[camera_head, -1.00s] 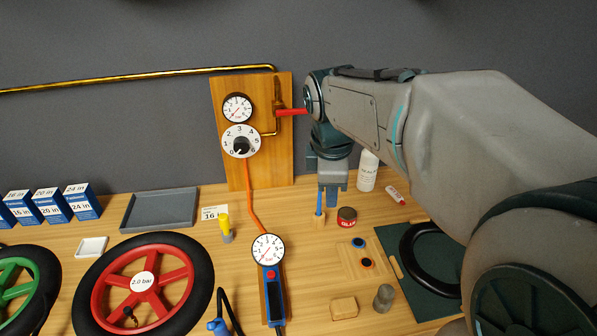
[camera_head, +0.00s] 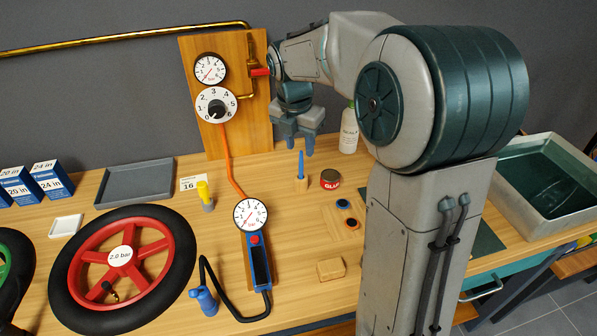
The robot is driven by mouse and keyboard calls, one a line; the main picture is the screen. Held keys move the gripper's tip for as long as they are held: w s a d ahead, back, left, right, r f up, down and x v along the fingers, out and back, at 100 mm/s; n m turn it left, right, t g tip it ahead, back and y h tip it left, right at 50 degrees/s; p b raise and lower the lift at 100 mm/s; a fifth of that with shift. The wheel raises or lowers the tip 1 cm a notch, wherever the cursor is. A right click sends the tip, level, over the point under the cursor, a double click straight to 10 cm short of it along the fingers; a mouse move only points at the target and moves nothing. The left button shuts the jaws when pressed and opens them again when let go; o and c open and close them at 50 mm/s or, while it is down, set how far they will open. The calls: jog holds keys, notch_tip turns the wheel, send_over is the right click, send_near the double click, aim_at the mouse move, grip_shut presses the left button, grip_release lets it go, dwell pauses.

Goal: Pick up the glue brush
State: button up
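The glue brush (camera_head: 301,165) stands upright, its blue handle pointing up, in a small wooden block (camera_head: 302,184) on the bench. The red glue tin (camera_head: 330,180) stands just to its right. My gripper (camera_head: 297,146) points down above and apparently behind the brush, near the back of the bench. Its two fingers are apart with nothing visible between them. The brush is apart from the fingers in the picture; the exact depth gap cannot be told.
A white bottle (camera_head: 349,132) stands right of my gripper. The wooden gauge panel (camera_head: 225,133) with a red-handled valve is on the left. Patches (camera_head: 346,212), a sponge-like block (camera_head: 331,269) and a pump gauge (camera_head: 251,215) lie nearer. My arm hides the bench's right part.

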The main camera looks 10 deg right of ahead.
aim_at(302, 176)
jog(key=f, duration=0.8)
jog(key=shift+w+d+f, duration=0.2)
jog(key=shift+w+d, duration=0.1)
jog(key=shift+w, duration=0.1)
grip_shut()
